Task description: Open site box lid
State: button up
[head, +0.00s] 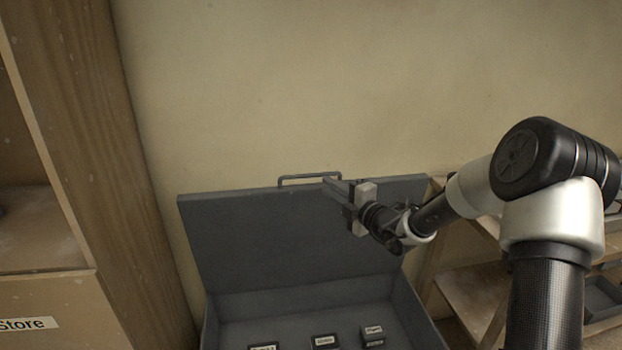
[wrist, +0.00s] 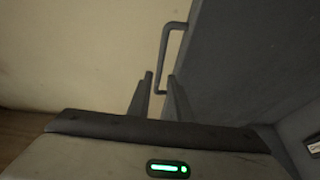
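The grey site box (head: 412,315) stands open against the wall. Its lid (head: 290,235) is raised close to upright, with the inside facing me. A thin bar handle (head: 300,177) sits on the lid's top edge; it also shows in the wrist view (wrist: 163,45). My gripper (head: 330,182) is at the right end of the handle, by the lid's top edge.
Several small dark labelled boxes (head: 324,341) are in the site box. A wooden cabinet (head: 95,130) with a "Store" label stands at left. Wooden shelving (head: 480,290) is at right, behind my arm. The plaster wall (head: 380,80) is close behind the lid.

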aim_at(312, 176)
jog(key=b+x, duration=0.1)
jog(key=x, duration=0.9)
jog(key=shift+w+a, duration=0.1)
jog(key=shift+w, duration=0.05)
grip_shut()
